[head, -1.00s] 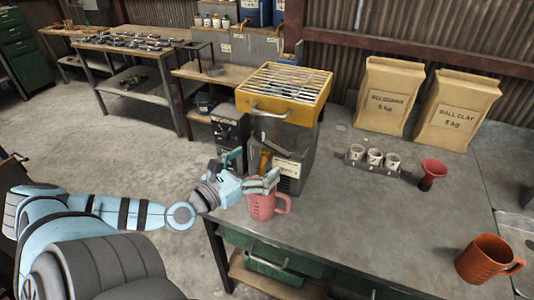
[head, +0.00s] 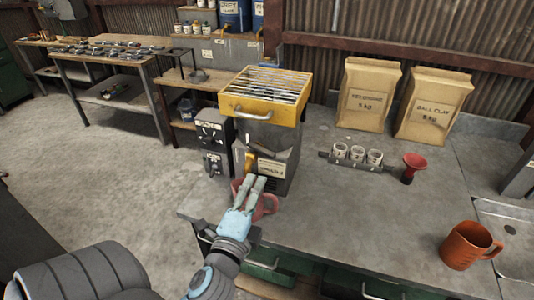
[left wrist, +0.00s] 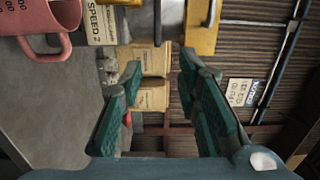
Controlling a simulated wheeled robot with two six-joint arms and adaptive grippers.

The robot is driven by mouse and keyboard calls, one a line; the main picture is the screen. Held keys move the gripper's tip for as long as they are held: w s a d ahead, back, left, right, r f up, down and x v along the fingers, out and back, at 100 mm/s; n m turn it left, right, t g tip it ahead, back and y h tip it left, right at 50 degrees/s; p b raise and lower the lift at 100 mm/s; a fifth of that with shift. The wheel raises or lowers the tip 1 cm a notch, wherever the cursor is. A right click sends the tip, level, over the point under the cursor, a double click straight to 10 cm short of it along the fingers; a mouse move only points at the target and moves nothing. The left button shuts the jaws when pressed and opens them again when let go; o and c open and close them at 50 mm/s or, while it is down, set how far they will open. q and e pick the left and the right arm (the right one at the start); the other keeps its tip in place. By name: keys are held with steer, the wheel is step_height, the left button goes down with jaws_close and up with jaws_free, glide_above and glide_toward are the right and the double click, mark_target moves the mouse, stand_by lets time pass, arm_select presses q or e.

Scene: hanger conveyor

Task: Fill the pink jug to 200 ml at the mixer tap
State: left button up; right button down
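The pink jug (head: 269,206) is at the front of the mixer, the dark machine with a yellow grated top (head: 262,96). My left gripper (head: 256,182) hides much of the jug in the head view. The jug's handle side shows at the upper left of the left wrist view (left wrist: 48,14), outside the fingers. My left gripper is open, and its green fingers (left wrist: 162,95) stand apart with nothing between them. The tap outlet and the water level in the jug cannot be made out. My right gripper is out of view.
An orange jug (head: 470,245) stands at the right of the grey bench (head: 350,235). A red funnel (head: 413,165), a rack of small cups (head: 357,155) and two paper bags (head: 368,94) are behind. The bench's middle is clear.

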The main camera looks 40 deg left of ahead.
mark_target(266, 156)
arm_select(q)
steer(key=x, duration=0.4)
steer(key=p+x, duration=0.1)
steer(key=x, duration=0.3)
steer(key=a+x, duration=0.1)
steer(key=x, duration=0.3)
steer(key=shift+w+a+p, duration=0.1)
steer(key=shift+w+p, duration=0.05)
steer(key=shift+p, duration=0.15)
steer(key=shift+w+a, duration=0.15)
steer(key=shift+w, duration=0.5)
steer(key=shift+f, duration=0.1)
steer(key=shift+a, duration=0.1)
steer(key=shift+c, duration=0.2)
jaws_close()
